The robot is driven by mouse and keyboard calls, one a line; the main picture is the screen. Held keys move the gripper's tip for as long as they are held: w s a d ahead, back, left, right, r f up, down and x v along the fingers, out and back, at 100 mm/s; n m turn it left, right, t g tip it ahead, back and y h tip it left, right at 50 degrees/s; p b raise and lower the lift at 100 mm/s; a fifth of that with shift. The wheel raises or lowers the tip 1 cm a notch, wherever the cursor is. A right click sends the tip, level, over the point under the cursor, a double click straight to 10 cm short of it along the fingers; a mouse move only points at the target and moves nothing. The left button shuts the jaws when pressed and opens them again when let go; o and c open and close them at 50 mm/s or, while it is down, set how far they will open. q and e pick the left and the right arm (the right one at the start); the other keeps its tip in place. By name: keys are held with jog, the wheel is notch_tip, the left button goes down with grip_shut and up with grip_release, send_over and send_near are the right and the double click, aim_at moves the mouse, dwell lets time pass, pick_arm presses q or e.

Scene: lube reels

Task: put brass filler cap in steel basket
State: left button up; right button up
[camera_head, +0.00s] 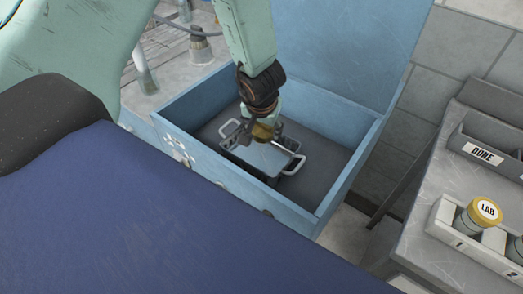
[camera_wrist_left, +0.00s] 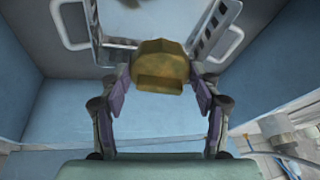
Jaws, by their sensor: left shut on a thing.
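My left gripper (camera_head: 262,137) reaches down into an open blue box and is over a steel basket (camera_head: 290,168) standing on the box's dark floor. It is shut on the brass filler cap (camera_head: 263,131), which shows as a small golden piece between the fingers. In the left wrist view the brass cap (camera_wrist_left: 160,67) sits between the two fingers, in front of the basket (camera_wrist_left: 210,38) with its slotted sides and white handles. I cannot tell whether the cap touches the basket. My right gripper is not in view.
The blue box (camera_head: 335,195) has walls on all sides and a raised lid (camera_head: 335,45) behind. At right, a bench holds a grey bin labelled DONE (camera_head: 485,150) and a rack (camera_head: 465,245) with a yellow-lidded LAB jar (camera_head: 480,215). Brushes (camera_head: 200,45) are at upper left.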

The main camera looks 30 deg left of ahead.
pick_arm(q)
jog(key=shift+w+d+f+h, duration=0.25)
jog(key=shift+w+d+h, duration=0.15)
jog(key=shift+d, duration=0.25)
jog(key=shift+s+d+r, duration=0.2)
jog(key=shift+s, duration=0.1)
jog(key=shift+f+h, duration=0.1)
jog(key=shift+h, duration=0.2)
jog(key=shift+w+a+f+b, duration=0.1)
jog(key=shift+w+f+b, duration=0.05)
jog(key=shift+f+b, duration=0.45)
jog(key=b, duration=0.5)
send_over(269, 160)
jog(key=s, duration=0.1)
notch_tip(269, 160, down, 5)
jog(key=shift+s+r, duration=0.1)
jog(key=shift+r, duration=0.05)
jog(key=shift+f+b, duration=0.35)
jog(key=shift+f, duration=0.15)
notch_tip(269, 160, down, 2)
jog(key=b, duration=0.2)
jog(key=shift+f+b, duration=0.1)
jog(key=shift+b, duration=0.2)
jog(key=shift+f+b, duration=0.35)
jog(key=shift+f, duration=0.2)
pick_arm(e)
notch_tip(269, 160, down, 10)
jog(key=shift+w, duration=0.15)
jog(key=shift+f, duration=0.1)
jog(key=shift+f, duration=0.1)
